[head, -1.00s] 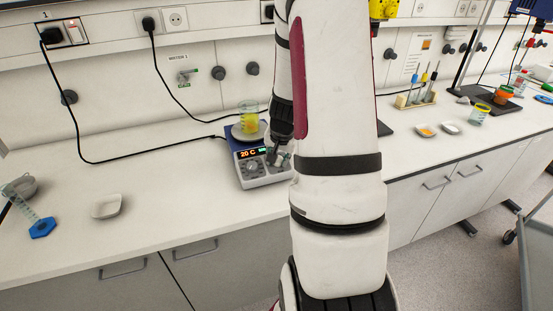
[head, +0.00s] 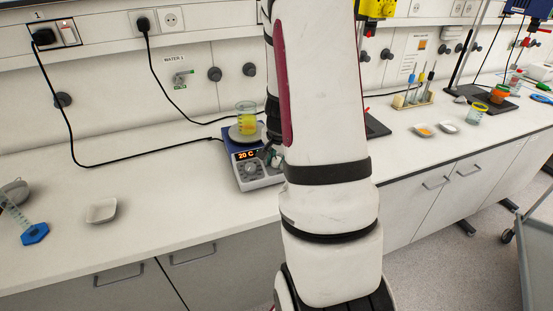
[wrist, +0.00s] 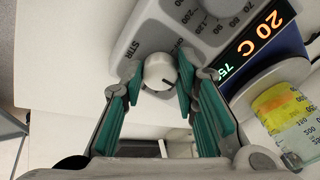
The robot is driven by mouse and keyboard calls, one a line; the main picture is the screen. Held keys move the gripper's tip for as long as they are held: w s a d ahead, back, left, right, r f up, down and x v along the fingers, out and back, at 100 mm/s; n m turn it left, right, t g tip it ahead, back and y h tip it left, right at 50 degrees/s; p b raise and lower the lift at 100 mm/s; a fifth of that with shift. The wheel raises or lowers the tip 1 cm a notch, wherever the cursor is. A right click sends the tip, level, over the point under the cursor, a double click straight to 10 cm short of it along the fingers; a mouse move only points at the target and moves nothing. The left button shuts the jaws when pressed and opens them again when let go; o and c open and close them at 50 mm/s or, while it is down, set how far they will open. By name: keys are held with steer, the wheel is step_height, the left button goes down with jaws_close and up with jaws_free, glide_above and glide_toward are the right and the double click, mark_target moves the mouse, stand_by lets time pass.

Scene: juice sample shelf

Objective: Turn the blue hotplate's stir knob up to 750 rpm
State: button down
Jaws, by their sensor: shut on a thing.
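The blue hotplate (head: 232,146) stands on the bench with a grey-white control front. Its display (wrist: 258,36) reads 20 C in orange, with a green figure starting with 75 partly cut off by the hotplate's round top. The white stir knob (wrist: 159,70), beside the printed word STIR, has a dark pointer line aimed toward the lower right of the wrist view. My gripper (wrist: 160,84) has its teal fingers on both sides of this knob and is shut on it. In the head view my gripper (head: 271,157) is at the right of the control front, and my arm hides the knob.
A beaker of yellow liquid (head: 246,121) stands on the hotplate. A white weighing dish (head: 101,211) and a blue-based cylinder (head: 34,233) are at the left. A power cable runs along the back. The bench left of the hotplate is mostly clear.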

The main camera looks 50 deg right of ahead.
steer(key=c, duration=1.2)
jaws_free()
steer(key=shift+c, duration=0.2)
steer(key=v, duration=1.2)
steer(key=shift+w, duration=0.1)
steer(key=w+a+r+n+t+y, duration=0.15)
steer(key=a+r+n, duration=0.4)
steer(key=a, duration=0.55)
steer(key=s+a+r+n, duration=0.2)
steer(key=s+a+n, duration=0.1)
steer(key=a, duration=0.3)
steer(key=s+a+r+n+y, duration=0.1)
steer(key=s+a+r+n, duration=0.2)
steer(key=a, duration=0.4)
steer(key=s+a+r+n, duration=0.3)
steer(key=s+a+n, duration=0.1)
steer(key=a+n, duration=0.2)
steer(key=shift+s+a+r+t, duration=0.15)
steer(key=shift+s+a+t, duration=0.15)
steer(key=shift+a+t, duration=0.15)
